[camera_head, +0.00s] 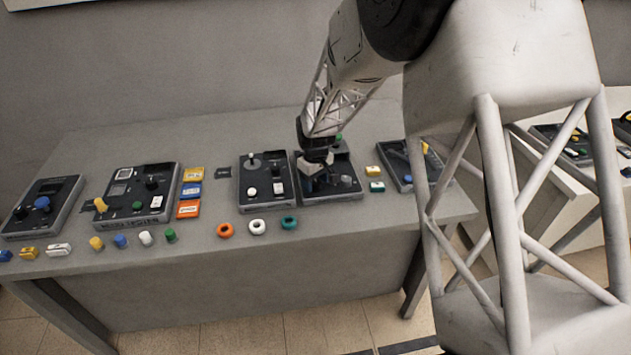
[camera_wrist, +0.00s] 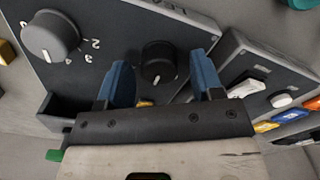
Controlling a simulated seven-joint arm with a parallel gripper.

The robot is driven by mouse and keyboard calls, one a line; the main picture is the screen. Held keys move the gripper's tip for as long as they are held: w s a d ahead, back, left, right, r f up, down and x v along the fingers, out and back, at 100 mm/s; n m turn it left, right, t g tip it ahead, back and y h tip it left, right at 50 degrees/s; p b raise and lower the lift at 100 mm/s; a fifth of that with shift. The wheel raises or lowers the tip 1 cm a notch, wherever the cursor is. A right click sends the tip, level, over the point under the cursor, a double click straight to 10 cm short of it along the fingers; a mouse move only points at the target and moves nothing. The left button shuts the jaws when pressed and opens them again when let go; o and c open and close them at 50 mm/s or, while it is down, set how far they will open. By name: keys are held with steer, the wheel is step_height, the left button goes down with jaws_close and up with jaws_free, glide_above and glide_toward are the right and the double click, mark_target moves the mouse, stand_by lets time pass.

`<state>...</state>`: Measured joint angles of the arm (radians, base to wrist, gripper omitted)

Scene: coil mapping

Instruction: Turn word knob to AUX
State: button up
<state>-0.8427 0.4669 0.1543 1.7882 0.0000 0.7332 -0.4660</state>
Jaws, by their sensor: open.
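A dark control panel (camera_wrist: 85,72) lies under my gripper; in the head view it is the panel (camera_head: 335,193) right of the table's middle. A black round knob (camera_wrist: 158,62) with a pale pointer line sits between my gripper's two blue fingers (camera_wrist: 160,68) in the wrist view. My gripper is open, with a finger on each side of the knob and visible gaps. The pointer line faces the gripper's palm. I cannot read AUX or any other word; a small orange mark (camera_wrist: 145,103) is partly hidden by the gripper. In the head view my gripper (camera_head: 317,175) hides the knob.
A grey knob (camera_wrist: 50,37) with printed numbers is on the same panel. Another panel (camera_head: 265,199) stands close on the left, and one with a blue part (camera_head: 394,157) is on the right. Coloured rings, including a white one (camera_head: 257,227), lie along the table's front.

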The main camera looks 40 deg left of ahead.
steer(key=shift+f, duration=0.1)
steer(key=c, duration=0.9)
steer(key=shift+m, duration=0.4)
steer(key=m, duration=0.4)
steer(key=shift+w, duration=0.1)
steer(key=m, duration=0.4)
stand_by(0.4)
steer(key=o, duration=0.9)
